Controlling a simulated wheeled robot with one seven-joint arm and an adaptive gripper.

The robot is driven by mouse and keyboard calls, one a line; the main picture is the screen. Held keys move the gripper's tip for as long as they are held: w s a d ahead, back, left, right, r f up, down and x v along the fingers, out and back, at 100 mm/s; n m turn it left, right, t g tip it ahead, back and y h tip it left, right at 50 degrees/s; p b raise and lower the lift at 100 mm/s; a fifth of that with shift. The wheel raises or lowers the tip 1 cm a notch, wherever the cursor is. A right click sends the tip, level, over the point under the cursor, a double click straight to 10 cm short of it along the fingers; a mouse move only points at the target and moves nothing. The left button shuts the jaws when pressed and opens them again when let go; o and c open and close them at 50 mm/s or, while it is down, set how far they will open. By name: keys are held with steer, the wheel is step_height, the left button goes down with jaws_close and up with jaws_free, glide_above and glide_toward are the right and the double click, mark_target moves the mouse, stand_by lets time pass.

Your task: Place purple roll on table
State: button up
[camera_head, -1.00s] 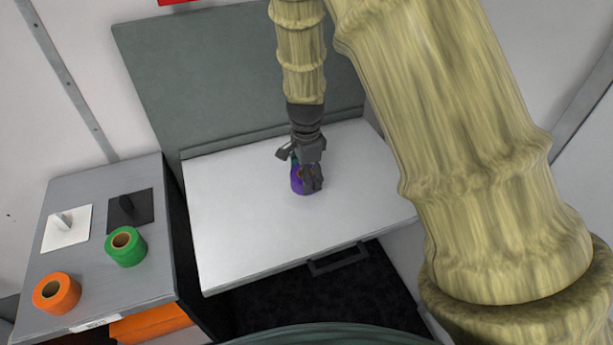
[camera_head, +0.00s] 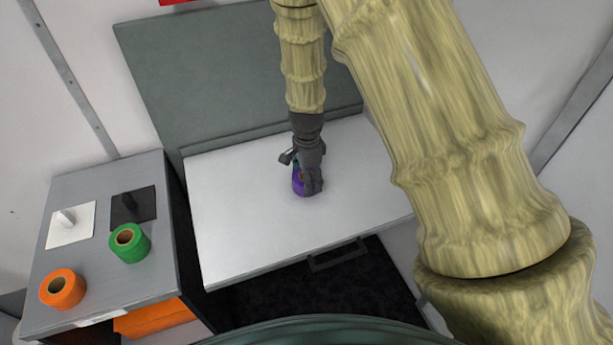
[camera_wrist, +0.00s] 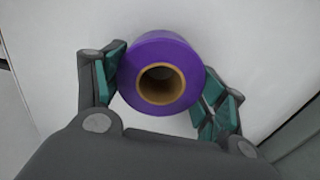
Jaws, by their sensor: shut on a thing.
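The purple roll (camera_wrist: 160,45) has a brown cardboard core and sits between the two finger pads of my gripper (camera_wrist: 160,85). In the head view the purple roll (camera_head: 298,185) shows low at the fingertips of my gripper (camera_head: 308,180), over the middle of the white table (camera_head: 240,225). My gripper is shut on the roll from above, and its fingers hide part of the roll. I cannot tell for sure whether the roll's underside touches the table.
A grey cabinet (camera_head: 85,265) stands left of the table, with a green roll (camera_head: 129,243), an orange roll (camera_head: 63,289), a white plate (camera_head: 71,224) and a black plate (camera_head: 133,206) on top. A dark handle (camera_head: 338,256) is on the table's front edge. The tabletop around the roll is clear.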

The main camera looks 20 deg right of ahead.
steer(key=o, duration=1.1)
steer(key=shift+f, duration=0.1)
steer(key=shift+r+b, duration=1.25)
steer(key=shift+r, duration=4.95)
